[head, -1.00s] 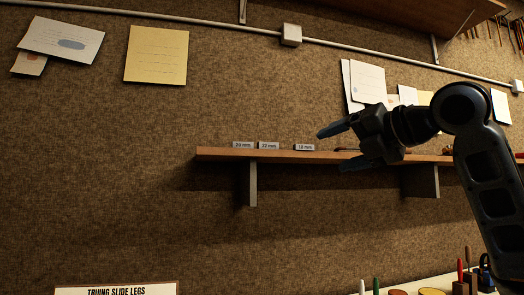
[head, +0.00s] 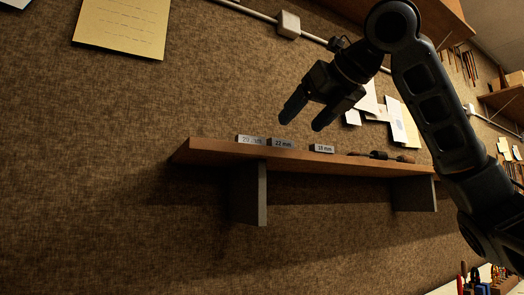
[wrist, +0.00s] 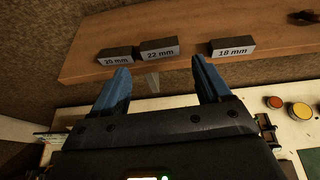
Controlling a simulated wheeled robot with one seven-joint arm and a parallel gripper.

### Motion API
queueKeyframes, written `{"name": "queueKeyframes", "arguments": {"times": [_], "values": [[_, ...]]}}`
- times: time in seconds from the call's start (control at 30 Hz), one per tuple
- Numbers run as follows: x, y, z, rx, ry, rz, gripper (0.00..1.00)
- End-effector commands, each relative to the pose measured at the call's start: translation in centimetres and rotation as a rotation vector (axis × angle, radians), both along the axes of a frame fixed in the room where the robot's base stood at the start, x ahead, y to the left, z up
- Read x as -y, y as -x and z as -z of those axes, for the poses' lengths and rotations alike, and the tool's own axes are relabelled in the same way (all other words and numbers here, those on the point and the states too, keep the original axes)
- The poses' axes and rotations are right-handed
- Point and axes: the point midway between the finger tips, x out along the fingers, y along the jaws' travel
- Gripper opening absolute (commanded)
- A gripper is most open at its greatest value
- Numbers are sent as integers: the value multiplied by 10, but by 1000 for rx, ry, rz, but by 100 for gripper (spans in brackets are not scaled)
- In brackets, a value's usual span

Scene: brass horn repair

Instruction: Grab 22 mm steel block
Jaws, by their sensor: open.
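The 22 mm steel block (head: 282,143) sits on the wall shelf, between the 20 mm block (head: 250,140) on its left and the 18 mm block (head: 322,149) on its right. In the wrist view the 22 mm block (wrist: 159,50) is close beside the 20 mm block (wrist: 116,57), with a wider gap to the 18 mm block (wrist: 232,47). My gripper (head: 303,117) is open and empty, pointing down above the shelf. In the wrist view my gripper (wrist: 160,76) has its fingers spread below the labelled blocks in the picture, apart from them.
The wooden shelf (head: 220,152) is fixed to a brown fabric wall by brackets (head: 249,192). Dark tools with wooden handles (head: 380,155) lie on the shelf to the right. A bench with coloured round items (wrist: 299,111) is below. Bare shelf lies between the 22 and 18 mm blocks.

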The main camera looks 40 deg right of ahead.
Motion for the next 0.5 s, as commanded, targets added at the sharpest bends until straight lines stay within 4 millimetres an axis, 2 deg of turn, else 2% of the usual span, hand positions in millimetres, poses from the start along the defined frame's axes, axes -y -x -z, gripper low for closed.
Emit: {"name": "queueKeyframes", "arguments": {"times": [0.37, 0.5], "values": [[7, -28, 10, -3, 4, 0, 77], [11, -44, 14, -4, 1, 1, 77]]}}
